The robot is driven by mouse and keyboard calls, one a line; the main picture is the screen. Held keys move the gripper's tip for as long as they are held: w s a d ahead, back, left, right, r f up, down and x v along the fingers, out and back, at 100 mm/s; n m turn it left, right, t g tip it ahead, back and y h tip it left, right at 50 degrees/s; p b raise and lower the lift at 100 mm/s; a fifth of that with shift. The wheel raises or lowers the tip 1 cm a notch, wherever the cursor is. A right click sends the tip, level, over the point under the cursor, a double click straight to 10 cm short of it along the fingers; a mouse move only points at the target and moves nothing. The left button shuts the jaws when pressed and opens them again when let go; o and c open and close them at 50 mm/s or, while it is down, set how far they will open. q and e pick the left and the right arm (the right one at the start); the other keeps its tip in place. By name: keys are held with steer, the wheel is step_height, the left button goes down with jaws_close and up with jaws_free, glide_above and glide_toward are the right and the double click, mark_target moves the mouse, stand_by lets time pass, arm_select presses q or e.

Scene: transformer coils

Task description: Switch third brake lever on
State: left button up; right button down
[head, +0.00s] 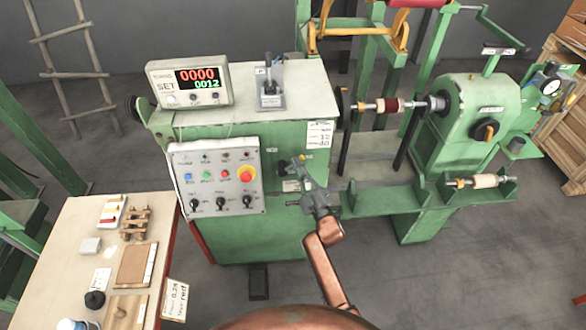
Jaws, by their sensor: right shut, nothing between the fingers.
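The green winding machine (235,135) stands in the middle of the head view. On its front, right of the control panel, I see a dark knob-like part (283,167), a small plate (290,186) below it and a thin handle-like part (292,203) lower down. I cannot tell which of these is the third brake lever. My right gripper (299,163) is shut and empty, in front of this area, just right of the dark part. It partly hides the front there; I cannot tell if it touches anything. My left gripper is out of view.
The control panel (215,207) with buttons and switches is left of the gripper. On the machine top are a counter display (188,86) and a small upright lever on a grey base (269,97). A parts table (62,225) stands at left; spindle and tailstock (470,130) at right.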

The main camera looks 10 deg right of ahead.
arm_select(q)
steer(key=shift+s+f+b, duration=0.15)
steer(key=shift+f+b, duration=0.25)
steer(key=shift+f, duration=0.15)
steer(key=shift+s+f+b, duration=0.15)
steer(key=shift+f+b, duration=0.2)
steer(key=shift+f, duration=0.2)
arm_select(e)
steer(key=shift+s+d+f+m+t+h, duration=0.1)
steer(key=shift+d+f+m+t+h, duration=0.35)
steer(key=shift+d+f+m, duration=0.55)
steer(key=shift+a+r, duration=0.1)
steer(key=shift+a, duration=0.05)
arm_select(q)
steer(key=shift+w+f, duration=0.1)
